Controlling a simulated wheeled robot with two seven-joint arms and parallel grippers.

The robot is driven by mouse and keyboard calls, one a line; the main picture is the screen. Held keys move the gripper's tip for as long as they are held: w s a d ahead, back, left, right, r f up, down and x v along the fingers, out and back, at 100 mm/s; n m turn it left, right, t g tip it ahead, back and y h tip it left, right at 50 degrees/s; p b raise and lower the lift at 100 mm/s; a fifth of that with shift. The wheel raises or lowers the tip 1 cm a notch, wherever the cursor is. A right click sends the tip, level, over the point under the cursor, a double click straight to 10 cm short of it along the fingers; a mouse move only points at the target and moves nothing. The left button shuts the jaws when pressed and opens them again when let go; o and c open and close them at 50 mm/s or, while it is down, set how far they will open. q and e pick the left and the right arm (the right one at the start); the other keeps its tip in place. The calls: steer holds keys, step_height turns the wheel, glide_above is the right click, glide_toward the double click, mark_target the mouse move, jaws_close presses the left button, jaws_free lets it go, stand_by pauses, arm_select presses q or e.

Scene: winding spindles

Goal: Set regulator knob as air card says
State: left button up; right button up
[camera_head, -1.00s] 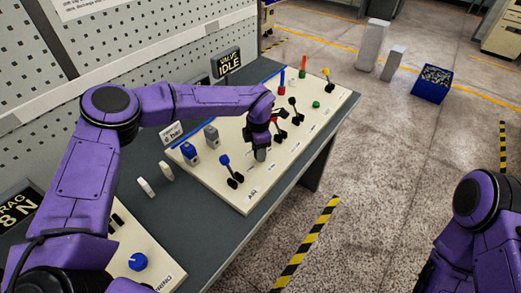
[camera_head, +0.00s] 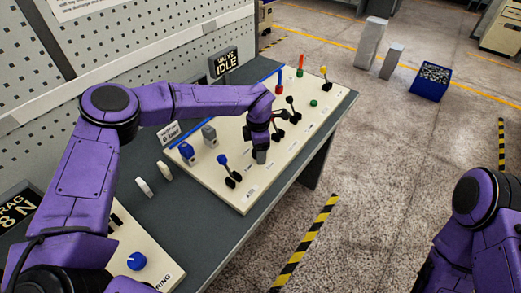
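My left gripper (camera_head: 261,156) points down over the cream panel (camera_head: 246,192), close to its front edge and right of the blue-tipped lever (camera_head: 222,161). Its fingertips look like one small grey block, so I cannot tell whether they are open. A blue round knob (camera_head: 137,261) with a white mark sits on a separate cream board (camera_head: 125,238) at the lower left, well away from the gripper. I cannot tell which control is the regulator knob. A small white card (camera_head: 168,132) stands behind the panel; its text is too small to read surely. My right gripper is out of view.
Blue (camera_head: 187,151) and grey (camera_head: 209,135) capped blocks stand at the panel's left end. Several levers and coloured pegs stand beyond my gripper. Two white discs stand on the dark bench (camera_head: 205,240). A perforated wall backs it.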

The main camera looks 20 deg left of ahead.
arm_select(q)
steer(key=shift+a, duration=0.15)
steer(key=shift+a+r, duration=0.1)
steer(key=shift+r, duration=0.25)
step_height(320, 180, up, 10)
steer(key=b, duration=0.3)
steer(key=shift+d, duration=0.2)
